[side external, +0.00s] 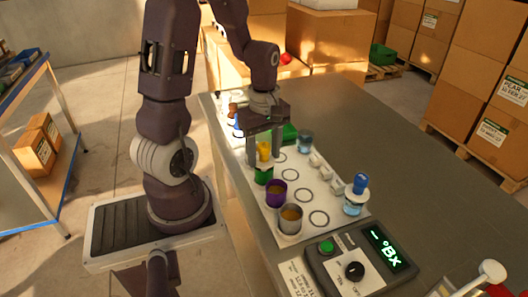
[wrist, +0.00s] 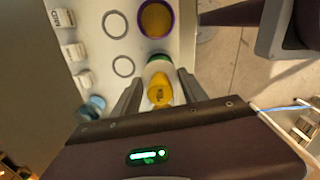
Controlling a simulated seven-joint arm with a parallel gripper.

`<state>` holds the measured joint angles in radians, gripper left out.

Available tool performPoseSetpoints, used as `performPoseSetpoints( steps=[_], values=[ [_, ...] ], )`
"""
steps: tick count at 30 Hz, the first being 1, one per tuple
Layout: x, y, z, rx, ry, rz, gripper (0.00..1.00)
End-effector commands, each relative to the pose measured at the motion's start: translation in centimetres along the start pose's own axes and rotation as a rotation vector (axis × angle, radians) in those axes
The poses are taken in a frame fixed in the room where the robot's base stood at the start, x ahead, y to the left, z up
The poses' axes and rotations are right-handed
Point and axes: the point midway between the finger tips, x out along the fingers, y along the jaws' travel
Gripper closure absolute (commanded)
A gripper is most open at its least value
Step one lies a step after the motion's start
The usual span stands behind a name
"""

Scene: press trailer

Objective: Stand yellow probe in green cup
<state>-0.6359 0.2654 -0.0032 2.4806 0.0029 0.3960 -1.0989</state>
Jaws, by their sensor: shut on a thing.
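The yellow probe (side external: 264,149) is upright between the fingers of my gripper (side external: 265,159), which is shut on it. The green cup (side external: 264,176) stands on the white mat directly below the probe, and the probe's lower part overlaps its mouth. I cannot tell how far the tip reaches inside. In the wrist view the yellow probe (wrist: 160,92) sits between the two fingers of my gripper (wrist: 160,79). The green cup (wrist: 157,64) shows just past it, with a pale part around its top, partly hidden by the probe.
A purple cup (side external: 276,194) with amber contents and a grey cup (side external: 290,218) stand close in front. A blue-topped probe in a clear cup (side external: 354,197) is at right. A meter (side external: 357,262) lies at the near end. The grey table's right side (side external: 400,165) is clear.

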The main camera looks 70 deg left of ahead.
Motion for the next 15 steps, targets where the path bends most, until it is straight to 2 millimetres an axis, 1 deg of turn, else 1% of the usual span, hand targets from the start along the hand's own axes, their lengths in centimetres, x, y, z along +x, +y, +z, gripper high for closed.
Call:
performPoseSetpoints(
  steps=[8,15],
  values=[
    [0.00,0.00,0.03,0.001,0.000,0.000,0.93],
    [0.43,0.01,0.03,0.001,-0.001,-0.001,0.93]
  ],
)
